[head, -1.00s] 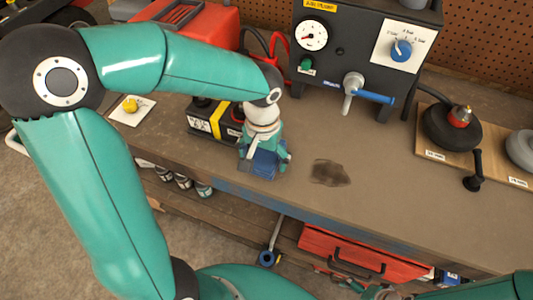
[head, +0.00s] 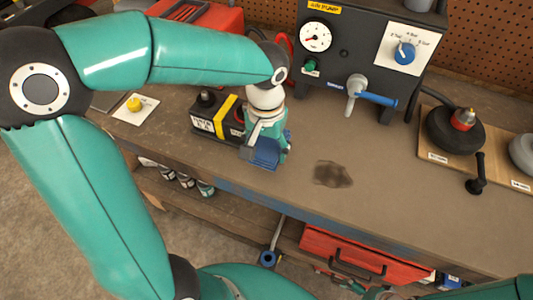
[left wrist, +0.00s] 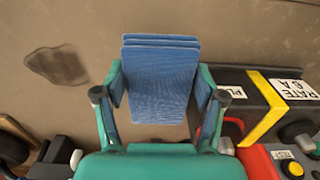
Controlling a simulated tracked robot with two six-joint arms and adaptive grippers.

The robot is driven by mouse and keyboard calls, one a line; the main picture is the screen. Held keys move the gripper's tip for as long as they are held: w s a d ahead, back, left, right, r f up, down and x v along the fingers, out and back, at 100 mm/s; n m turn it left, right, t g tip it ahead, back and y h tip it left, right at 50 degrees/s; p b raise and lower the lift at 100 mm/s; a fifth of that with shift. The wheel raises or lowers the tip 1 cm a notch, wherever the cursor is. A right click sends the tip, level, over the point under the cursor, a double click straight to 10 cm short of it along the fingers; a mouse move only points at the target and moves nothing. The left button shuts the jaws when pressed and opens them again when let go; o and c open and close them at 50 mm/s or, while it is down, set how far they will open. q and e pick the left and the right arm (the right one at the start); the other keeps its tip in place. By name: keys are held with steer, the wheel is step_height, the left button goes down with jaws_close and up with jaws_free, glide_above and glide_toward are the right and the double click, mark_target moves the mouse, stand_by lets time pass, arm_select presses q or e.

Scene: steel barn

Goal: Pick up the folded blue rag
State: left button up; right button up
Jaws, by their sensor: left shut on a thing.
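The folded blue rag (left wrist: 160,85) sits between the two fingers of my left gripper (left wrist: 160,98) in the left wrist view, its layered edge facing away from the palm. In the head view the rag (head: 265,157) shows below the left gripper (head: 264,148), over the front part of the workbench. The gripper points down and is shut on the rag. Whether the rag still touches the bench top is hard to tell. My right gripper is not clearly in view.
A black and yellow battery box (head: 217,118) stands close to the left gripper. The air pump panel (head: 365,50) stands at the back. A dark stain (head: 332,174) marks the clear bench top (head: 400,190). A wheel on a board (head: 455,130) is at the right.

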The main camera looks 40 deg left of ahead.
mark_target(266, 148)
arm_select(q)
step_height(266, 148, up, 16)
steer(key=p, duration=0.1)
steer(key=o, duration=0.4)
steer(key=shift+c, duration=1.3)
steer(key=shift+f, duration=0.1)
